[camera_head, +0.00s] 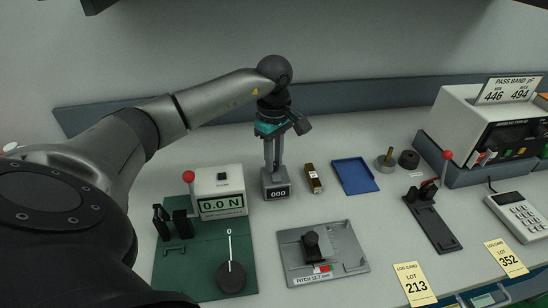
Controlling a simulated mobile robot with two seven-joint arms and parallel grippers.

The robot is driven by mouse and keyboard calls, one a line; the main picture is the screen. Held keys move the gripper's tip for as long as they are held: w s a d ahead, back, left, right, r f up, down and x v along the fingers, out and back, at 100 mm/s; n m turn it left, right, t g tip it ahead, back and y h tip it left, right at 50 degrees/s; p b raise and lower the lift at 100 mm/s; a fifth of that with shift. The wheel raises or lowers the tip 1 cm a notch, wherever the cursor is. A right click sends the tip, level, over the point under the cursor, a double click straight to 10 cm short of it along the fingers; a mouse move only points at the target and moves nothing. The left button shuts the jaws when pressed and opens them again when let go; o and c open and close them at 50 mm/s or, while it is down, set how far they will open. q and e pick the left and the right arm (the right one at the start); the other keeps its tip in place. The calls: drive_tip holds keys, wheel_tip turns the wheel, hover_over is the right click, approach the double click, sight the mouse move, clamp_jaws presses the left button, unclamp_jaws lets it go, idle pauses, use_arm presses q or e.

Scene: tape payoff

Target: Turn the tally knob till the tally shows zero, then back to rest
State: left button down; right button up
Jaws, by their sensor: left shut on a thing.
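The tally (277,193) is a small grey block standing upright on the bench, left of centre in the head view. Its black window reads 000. My left arm comes in from the left, and my left gripper (272,165) points straight down at the tally's top. Its two fingers are close together and shut on the tally knob, which they mostly hide. I cannot make out the knob's angle. My right gripper is not in view.
Close left is a force gauge (217,180) reading 0.0 N on a green base (175,270). A brown-black block (313,178) and blue tray (355,176) lie to the right. A grey pitch plate (345,245) is in front. A pass-band tester (455,110) stands far right.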

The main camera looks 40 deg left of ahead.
use_arm(q)
drive_tip(key=n+p, duration=0.1)
drive_tip(key=n, duration=0.3)
drive_tip(key=shift+r, duration=0.1)
drive_tip(key=n+p, duration=0.1)
drive_tip(key=n, duration=0.3)
drive_tip(key=shift+n+p, duration=0.3)
drive_tip(key=shift+p, duration=0.05)
drive_tip(key=n+p, duration=0.1)
drive_tip(key=n, duration=0.3)
drive_tip(key=shift+n, duration=0.3)
drive_tip(key=n+p, duration=0.1)
drive_tip(key=n, duration=0.2)
drive_tip(key=shift+n+p, duration=0.3)
drive_tip(key=shift+p, duration=0.1)
drive_tip(key=n+p, duration=0.2)
drive_tip(key=n, duration=0.2)
drive_tip(key=shift+n, duration=0.3)
drive_tip(key=n+p, duration=0.1)
drive_tip(key=n, duration=0.2)
drive_tip(key=shift+n+p, duration=0.3)
drive_tip(key=n+p, duration=0.2)
drive_tip(key=n, duration=0.2)
drive_tip(key=shift+n+p, duration=1)
drive_tip(key=shift+n, duration=0.7)
